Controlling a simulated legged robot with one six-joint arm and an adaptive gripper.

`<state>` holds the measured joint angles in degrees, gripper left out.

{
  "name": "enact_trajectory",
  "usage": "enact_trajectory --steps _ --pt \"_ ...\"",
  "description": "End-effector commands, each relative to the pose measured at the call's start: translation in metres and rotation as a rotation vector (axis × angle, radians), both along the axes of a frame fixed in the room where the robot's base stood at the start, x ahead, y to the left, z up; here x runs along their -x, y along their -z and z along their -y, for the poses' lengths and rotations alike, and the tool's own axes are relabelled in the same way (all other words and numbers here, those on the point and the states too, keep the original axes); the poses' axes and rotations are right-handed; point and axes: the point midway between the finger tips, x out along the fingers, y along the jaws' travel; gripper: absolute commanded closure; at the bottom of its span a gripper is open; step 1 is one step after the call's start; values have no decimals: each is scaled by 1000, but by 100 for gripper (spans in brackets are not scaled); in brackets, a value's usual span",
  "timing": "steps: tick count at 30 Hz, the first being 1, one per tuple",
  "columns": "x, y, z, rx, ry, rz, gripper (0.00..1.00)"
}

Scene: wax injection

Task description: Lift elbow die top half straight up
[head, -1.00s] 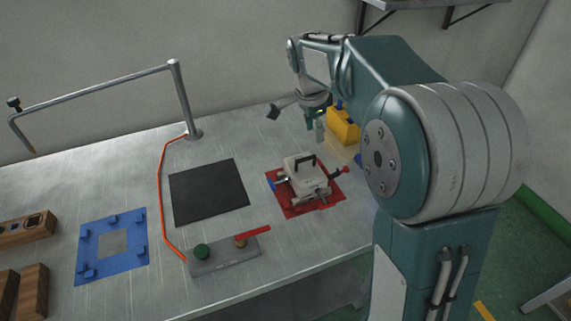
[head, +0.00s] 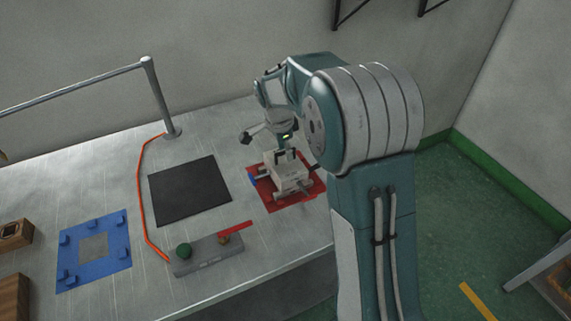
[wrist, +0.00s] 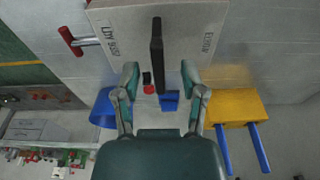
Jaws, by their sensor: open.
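The elbow die is a pale grey block (head: 290,180) on a red mat (head: 313,187) in the head view. Its top half (wrist: 115,30) fills the upper middle of the wrist view, with lettering near both sides. A dark bar handle (wrist: 157,45) stands on top. My gripper (head: 285,152) is just above the die. In the wrist view my gripper (wrist: 159,76) is open, one finger on each side of the handle's near end, with gaps on both sides. The seam between the die halves is hard to make out.
A red T-handle (wrist: 70,41) sticks out beside the die. A yellow block with blue prongs (wrist: 237,107) is near my gripper in the wrist view. A black mat (head: 190,190), a blue frame (head: 94,250) and a grey control box (head: 207,256) lie to the left.

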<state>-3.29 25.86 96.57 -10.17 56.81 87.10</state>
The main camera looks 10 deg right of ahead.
Motion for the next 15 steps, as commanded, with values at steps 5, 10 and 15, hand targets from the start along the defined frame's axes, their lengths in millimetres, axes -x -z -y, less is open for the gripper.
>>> enact_trajectory --steps 5,10,15 --pt "0 10 2 0 0 0 46" --pt "0 9 2 0 0 0 50" --pt "0 9 2 0 0 0 100"
